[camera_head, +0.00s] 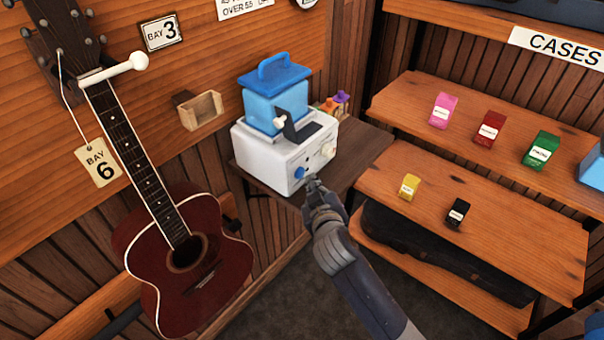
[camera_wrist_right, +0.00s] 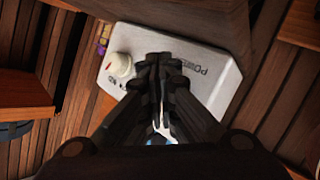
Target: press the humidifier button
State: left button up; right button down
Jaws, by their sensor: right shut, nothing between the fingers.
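The humidifier (camera_head: 277,165) is a white box with a blue water tank (camera_head: 273,95) with a handle on top. Its front face carries a blue round button (camera_head: 299,172) at the left and a cream knob (camera_head: 328,150) at the right. My right gripper (camera_head: 313,184) is shut and empty, with its tips close in front of the face near the blue button; I cannot tell if they touch. In the right wrist view, the shut fingers (camera_wrist_right: 160,62) cover part of the white face, and the cream knob (camera_wrist_right: 119,65) shows beside them. The left gripper is out of view.
The humidifier stands on a dark wooden shelf (camera_head: 364,150). A red-brown guitar (camera_head: 182,262) hangs at the left with a Bay 6 tag (camera_head: 99,163). Wooden shelves with small coloured boxes (camera_head: 488,128) stand at the right. A small wooden holder (camera_head: 201,110) is on the wall.

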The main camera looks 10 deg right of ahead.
jog(key=shift+w, duration=0.1)
jog(key=shift+w+a, duration=0.2)
jog(key=shift+w+a, duration=0.35)
jog(key=shift+w, duration=0.05)
dwell(1.0)
jog(key=shift+s+d+r+p, duration=0.1)
jog(key=shift+s+d+p, duration=0.3)
jog(key=shift+s, duration=0.15)
jog(key=shift+s+d, duration=0.15)
jog(key=shift+s, duration=0.05)
